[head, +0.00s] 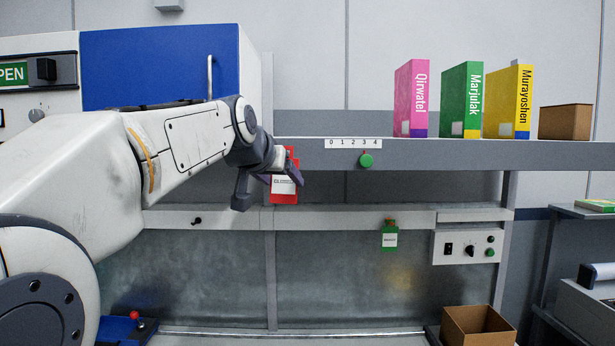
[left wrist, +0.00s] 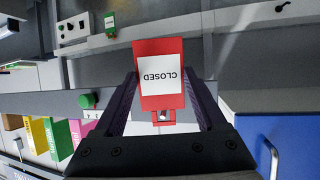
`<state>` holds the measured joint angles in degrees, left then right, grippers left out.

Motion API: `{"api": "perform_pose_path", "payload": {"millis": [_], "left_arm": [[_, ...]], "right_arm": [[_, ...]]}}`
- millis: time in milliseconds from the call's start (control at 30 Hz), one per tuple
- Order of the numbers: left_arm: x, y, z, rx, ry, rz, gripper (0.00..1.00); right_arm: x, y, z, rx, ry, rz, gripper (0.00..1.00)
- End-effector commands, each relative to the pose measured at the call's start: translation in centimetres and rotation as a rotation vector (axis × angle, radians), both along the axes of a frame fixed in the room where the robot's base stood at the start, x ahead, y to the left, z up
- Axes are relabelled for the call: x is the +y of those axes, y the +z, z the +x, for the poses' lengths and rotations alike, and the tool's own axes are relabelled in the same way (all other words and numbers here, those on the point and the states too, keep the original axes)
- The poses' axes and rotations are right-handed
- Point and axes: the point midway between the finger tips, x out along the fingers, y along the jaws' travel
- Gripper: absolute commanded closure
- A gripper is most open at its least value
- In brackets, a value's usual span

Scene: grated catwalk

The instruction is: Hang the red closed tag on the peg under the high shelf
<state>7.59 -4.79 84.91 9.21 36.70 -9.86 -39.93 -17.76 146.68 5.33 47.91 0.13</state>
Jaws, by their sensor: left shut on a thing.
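My left gripper (head: 270,182) is shut on the red tag (head: 285,196), which hangs upright in front of the high shelf's left end. In the left wrist view the red tag (left wrist: 147,47) reads CLOSED upside down, between the two fingers of the gripper (left wrist: 164,98). The high shelf (head: 440,153) runs across the right half. Below it, a small dark peg (head: 196,220) sticks out of the lower rail, left of and below the gripper. It also shows in the left wrist view (left wrist: 283,7). The peg is bare. My right gripper is out of view.
A green tag (head: 389,236) hangs on the lower rail to the right. A green knob (head: 366,160) sits on the shelf front. Several binders and a brown box (head: 565,122) stand on the shelf. A blue-doored cabinet (head: 160,65) is behind my arm. A switch panel (head: 467,247) is at right.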

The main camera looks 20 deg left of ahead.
Motion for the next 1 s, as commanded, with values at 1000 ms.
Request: {"api": "perform_pose_path", "payload": {"millis": [1000], "left_arm": [[0.8, -1.0, 2.7, -0.001, 0.000, 0.000, 0.87]], "right_arm": [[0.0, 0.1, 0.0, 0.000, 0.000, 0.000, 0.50]]}}
